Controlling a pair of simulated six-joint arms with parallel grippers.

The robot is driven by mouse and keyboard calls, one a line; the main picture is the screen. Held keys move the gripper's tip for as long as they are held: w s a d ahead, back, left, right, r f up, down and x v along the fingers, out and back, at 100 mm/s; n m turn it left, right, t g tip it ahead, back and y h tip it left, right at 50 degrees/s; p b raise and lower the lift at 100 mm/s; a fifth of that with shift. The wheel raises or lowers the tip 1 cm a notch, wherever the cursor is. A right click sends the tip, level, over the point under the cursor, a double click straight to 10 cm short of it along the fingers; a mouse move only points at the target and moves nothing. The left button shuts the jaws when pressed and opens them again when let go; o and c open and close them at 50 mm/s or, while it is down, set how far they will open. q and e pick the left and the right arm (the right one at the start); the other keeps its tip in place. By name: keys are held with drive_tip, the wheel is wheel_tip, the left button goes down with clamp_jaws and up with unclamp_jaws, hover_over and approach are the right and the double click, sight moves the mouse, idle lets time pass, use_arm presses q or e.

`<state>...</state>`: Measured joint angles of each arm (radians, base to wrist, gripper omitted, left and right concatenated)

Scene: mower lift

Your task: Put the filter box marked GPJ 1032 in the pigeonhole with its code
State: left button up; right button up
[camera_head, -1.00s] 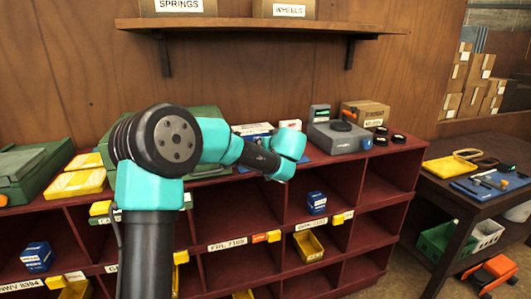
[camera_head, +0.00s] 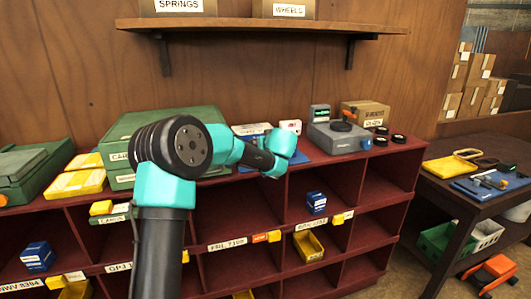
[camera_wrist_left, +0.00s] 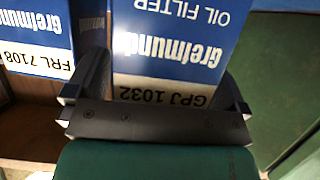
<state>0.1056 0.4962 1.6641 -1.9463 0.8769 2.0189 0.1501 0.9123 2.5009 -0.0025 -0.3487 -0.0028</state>
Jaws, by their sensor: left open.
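The filter box marked GPJ 1032 (camera_wrist_left: 170,50), blue and white, fills the middle of the left wrist view, its print upside down. My left gripper (camera_wrist_left: 160,78) is open, with one finger at each side of this box; I cannot tell whether they touch it. In the head view the wrist of my left arm is over the top of the red pigeonhole unit (camera_head: 345,165), and the fingers are hidden. A GPJ label (camera_head: 118,267), partly covered by my arm, is on the lower shelf edge at left. My right gripper is not in view.
A box marked FRL 7108 (camera_wrist_left: 38,40) stands close beside the GPJ box. A green case (camera_head: 125,130) and a grey device (camera_head: 340,137) stand on the unit. Some pigeonholes hold blue boxes (camera_head: 316,203) or yellow bins (camera_head: 308,246). A FRL 7108 label (camera_head: 227,243) is right of my arm.

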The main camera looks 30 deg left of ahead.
use_arm(q)
drive_tip(key=shift+c, duration=0.5)
drive_tip(key=c, duration=1.1)
drive_tip(key=shift+c, duration=0.2)
drive_tip(key=shift+r, duration=0.15)
drive_tip(key=shift+r, duration=1.3)
drive_tip(key=s+d+r, duration=0.2)
drive_tip(key=s+d, duration=0.6)
drive_tip(key=s, duration=0.5)
drive_tip(key=shift+s+d, duration=0.25)
drive_tip(key=shift+s, duration=0.05)
